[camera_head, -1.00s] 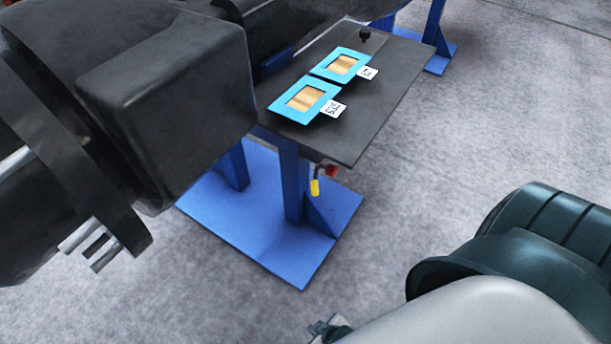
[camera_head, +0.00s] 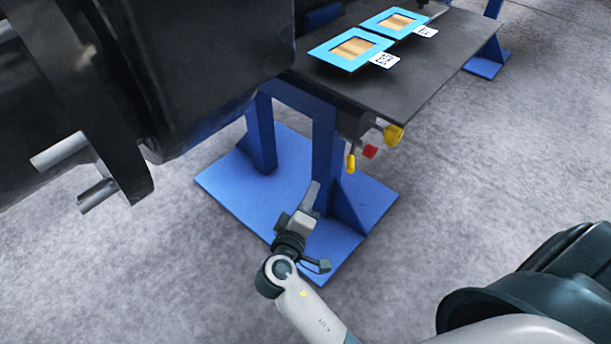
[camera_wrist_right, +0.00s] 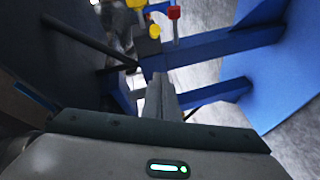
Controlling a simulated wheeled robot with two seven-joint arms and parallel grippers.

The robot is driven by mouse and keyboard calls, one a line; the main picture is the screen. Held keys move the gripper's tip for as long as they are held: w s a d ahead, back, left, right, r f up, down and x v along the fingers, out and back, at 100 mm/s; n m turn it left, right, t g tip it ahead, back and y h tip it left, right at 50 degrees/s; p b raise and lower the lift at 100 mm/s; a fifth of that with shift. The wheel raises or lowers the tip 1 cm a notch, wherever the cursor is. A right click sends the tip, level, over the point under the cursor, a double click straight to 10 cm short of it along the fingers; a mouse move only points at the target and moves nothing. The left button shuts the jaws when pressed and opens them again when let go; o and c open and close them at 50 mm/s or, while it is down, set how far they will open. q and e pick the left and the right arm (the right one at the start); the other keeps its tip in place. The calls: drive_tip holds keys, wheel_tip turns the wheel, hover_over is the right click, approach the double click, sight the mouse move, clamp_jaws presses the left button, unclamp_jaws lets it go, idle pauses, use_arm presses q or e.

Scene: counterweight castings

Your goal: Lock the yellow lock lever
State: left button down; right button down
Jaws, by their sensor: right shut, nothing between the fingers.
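Under the near edge of the dark table, a lever with a yellow end (camera_head: 350,163) hangs down, beside a red end (camera_head: 370,151) and a larger yellow knob (camera_head: 393,135). Which yellow part is the lock lever I cannot tell for certain. In the right wrist view the hanging yellow end (camera_wrist_right: 155,31), the red end (camera_wrist_right: 174,12) and the yellow knob (camera_wrist_right: 137,4) show at the top, beyond the fingers. My right gripper (camera_head: 311,192) is shut and empty, left of and below the yellow end, apart from it. It also shows in the wrist view (camera_wrist_right: 161,88). My left gripper is not seen.
The dark table (camera_head: 440,75) carries two blue-framed plates (camera_head: 318,52) with white tags. Its blue leg (camera_head: 327,150) and blue foot plate (camera_head: 225,185) are close to my right gripper. A large black body (camera_head: 210,70) fills the upper left.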

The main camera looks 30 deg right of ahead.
sight(350, 164)
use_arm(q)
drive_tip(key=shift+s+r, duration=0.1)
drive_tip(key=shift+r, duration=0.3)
use_arm(e)
drive_tip(key=shift+s+d+r+h, duration=0.1)
drive_tip(key=shift+r+h, duration=0.05)
drive_tip(key=shift+r, duration=0.25)
drive_tip(key=shift+s+d+r+h, duration=0.1)
drive_tip(key=shift+r+h, duration=0.05)
drive_tip(key=shift+r, duration=0.2)
drive_tip(key=shift+w+d, duration=0.1)
drive_tip(key=shift+w, duration=0.1)
drive_tip(key=w+d+f, duration=0.2)
drive_tip(key=w+d, duration=0.2)
drive_tip(key=d, duration=0.6)
drive_tip(key=shift+w+f, duration=0.3)
drive_tip(key=shift+w, duration=0.05)
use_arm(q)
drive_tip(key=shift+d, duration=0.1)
